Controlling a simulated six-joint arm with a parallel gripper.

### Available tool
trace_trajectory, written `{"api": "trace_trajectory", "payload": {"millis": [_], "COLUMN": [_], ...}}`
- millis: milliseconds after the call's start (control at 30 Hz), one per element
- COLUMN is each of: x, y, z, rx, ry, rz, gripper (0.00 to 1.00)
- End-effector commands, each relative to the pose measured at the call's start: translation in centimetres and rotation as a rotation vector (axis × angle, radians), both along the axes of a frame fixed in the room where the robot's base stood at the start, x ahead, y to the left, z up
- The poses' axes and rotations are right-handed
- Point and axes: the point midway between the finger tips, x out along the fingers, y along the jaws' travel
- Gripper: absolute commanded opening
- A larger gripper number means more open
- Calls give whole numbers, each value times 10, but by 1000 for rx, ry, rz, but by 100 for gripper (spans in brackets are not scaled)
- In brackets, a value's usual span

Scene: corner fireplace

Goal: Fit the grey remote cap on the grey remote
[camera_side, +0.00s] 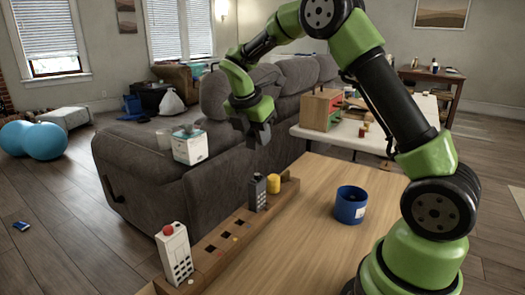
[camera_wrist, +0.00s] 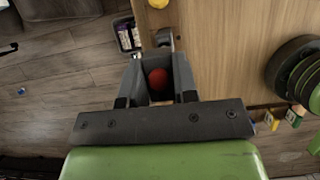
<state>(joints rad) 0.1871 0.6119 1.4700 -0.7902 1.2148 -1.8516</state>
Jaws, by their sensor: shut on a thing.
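The grey remote (camera_side: 257,194) stands upright in the long wooden rack (camera_side: 223,238) on the table. My gripper (camera_side: 257,136) is above the rack, clear of the grey remote, fingers pointing down. It is shut on the grey remote cap, a dark grey piece (camera_wrist: 158,61) between the fingertips in the wrist view. The fingers hide much of the cap. A red round shape (camera_wrist: 158,80) also shows between the fingers there; I cannot tell whether it is held or lies beyond. The dark shape (camera_wrist: 166,40) just past the fingertips looks like the remote's top.
A white remote (camera_side: 176,254) with a red knob stands at the rack's near end. A yellow piece (camera_side: 273,184) is beyond the grey remote. A blue cup (camera_side: 350,205) stands on the table to the right. A tissue box (camera_side: 190,147) is on the sofa. The middle tabletop is clear.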

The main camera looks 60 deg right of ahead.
Motion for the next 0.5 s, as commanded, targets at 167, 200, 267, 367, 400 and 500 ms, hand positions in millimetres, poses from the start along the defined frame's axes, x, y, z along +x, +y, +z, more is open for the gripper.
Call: {"api": "trace_trajectory", "payload": {"millis": [167, 200, 267, 367, 400, 500], "x": [1, 0, 0, 0, 0, 0], "y": [0, -1, 0, -1, -1, -1], "z": [1, 1, 1, 1, 0, -6], "rx": [1, 1, 1, -2, -1, -1], "ry": [1, 1, 2, 0, 2, 3], "rz": [9, 9, 9, 9, 9, 7], "gripper": [8, 8, 8, 8, 8, 8]}}
